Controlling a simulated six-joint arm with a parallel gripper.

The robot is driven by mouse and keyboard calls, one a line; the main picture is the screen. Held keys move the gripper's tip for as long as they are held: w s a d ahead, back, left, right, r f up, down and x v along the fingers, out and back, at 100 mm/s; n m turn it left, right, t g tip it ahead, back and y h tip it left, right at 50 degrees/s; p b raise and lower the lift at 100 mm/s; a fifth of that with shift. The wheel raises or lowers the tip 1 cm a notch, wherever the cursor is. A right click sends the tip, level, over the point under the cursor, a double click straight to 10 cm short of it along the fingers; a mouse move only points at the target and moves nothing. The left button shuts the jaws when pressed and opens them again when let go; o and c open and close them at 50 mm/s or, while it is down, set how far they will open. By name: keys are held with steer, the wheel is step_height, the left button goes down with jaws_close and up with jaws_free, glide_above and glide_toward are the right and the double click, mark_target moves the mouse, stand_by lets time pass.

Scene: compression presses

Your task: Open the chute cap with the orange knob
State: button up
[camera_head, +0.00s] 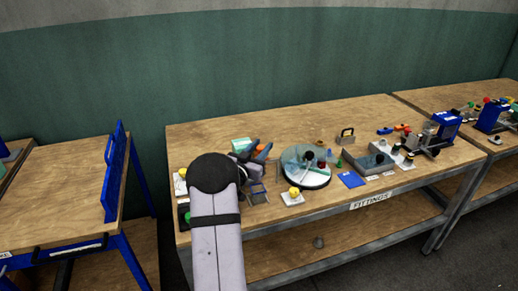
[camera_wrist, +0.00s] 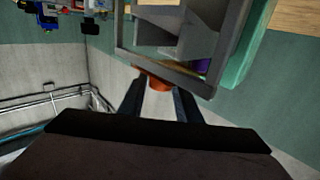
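The orange knob (camera_wrist: 156,82) shows in the wrist view between the tips of my gripper's two fingers (camera_wrist: 157,90). The fingers stand apart on either side of it; I cannot tell whether they touch it. The knob sits at the edge of a grey, open-fronted box (camera_wrist: 180,62), with inner walls and a pale green side. In the head view my gripper (camera_head: 259,151) is at the left part of the fittings table, with a bit of orange (camera_head: 262,147) between its fingers. My arm hides much of the box there. The cap itself is not clearly visible.
A round glass-topped dial (camera_head: 306,167) stands just right of my gripper. A yellow knob on a white plate (camera_head: 293,197) is in front of it. A blue plate (camera_head: 351,180) and several small fixtures lie farther right. The table's back left (camera_head: 200,140) is clear.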

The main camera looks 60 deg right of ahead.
steer(key=shift+o, duration=0.9)
steer(key=shift+a, duration=0.1)
steer(key=shift+a, duration=0.25)
steer(key=shift+a+b, duration=0.65)
steer(key=shift+a, duration=2.65)
